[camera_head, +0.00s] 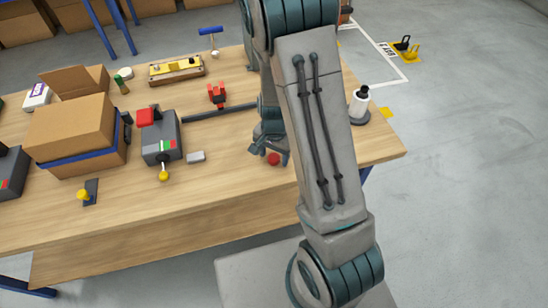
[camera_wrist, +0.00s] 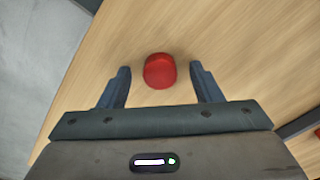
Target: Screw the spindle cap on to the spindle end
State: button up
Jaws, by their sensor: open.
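A small round red cap (camera_head: 273,158), which looks like the spindle cap, lies on the wooden table near its front right part. In the wrist view the red cap (camera_wrist: 159,70) sits between the two fingertips of my gripper (camera_wrist: 160,67), with a gap on each side. My gripper (camera_head: 269,152) is open and low at the table in the head view, partly hidden by my arm. A white roll (camera_head: 359,106) stands upright on a dark round base at the table's right end. It is probably on the spindle; its dark top (camera_head: 363,90) may be the spindle end.
The table's front strip is bare.

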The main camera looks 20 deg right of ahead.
jog(key=c, duration=1)
jog(key=shift+r, duration=0.1)
